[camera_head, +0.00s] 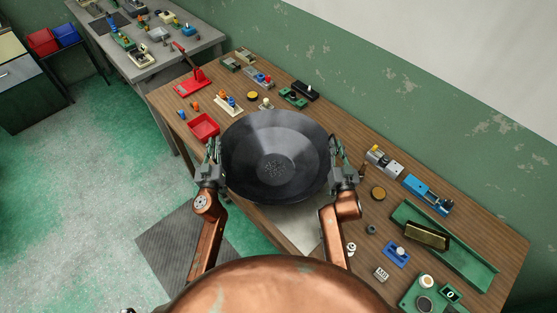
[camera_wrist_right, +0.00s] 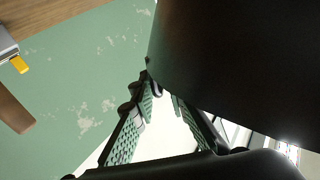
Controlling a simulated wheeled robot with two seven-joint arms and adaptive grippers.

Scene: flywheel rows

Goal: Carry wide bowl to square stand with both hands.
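The wide bowl (camera_head: 275,150) is black, round and shallow, in the middle of the head view, between my two grippers. My left gripper (camera_head: 214,152) is at its left rim and my right gripper (camera_head: 338,152) at its right rim; both look closed on the rim. In the right wrist view the green ribbed fingers (camera_wrist_right: 162,90) converge at the edge of the dark bowl (camera_wrist_right: 245,60), which hides part of the tips. The bowl looks raised over the table. A pale grey square surface (camera_head: 297,232) shows partly below it; I cannot tell whether this is the square stand.
The wooden table (camera_head: 170,98) has a red tray (camera_head: 203,126) and small parts left of the bowl. On the right are a blue device (camera_head: 428,194), a green channel tray (camera_head: 455,255) and several small parts. A green wall (camera_head: 400,110) runs behind.

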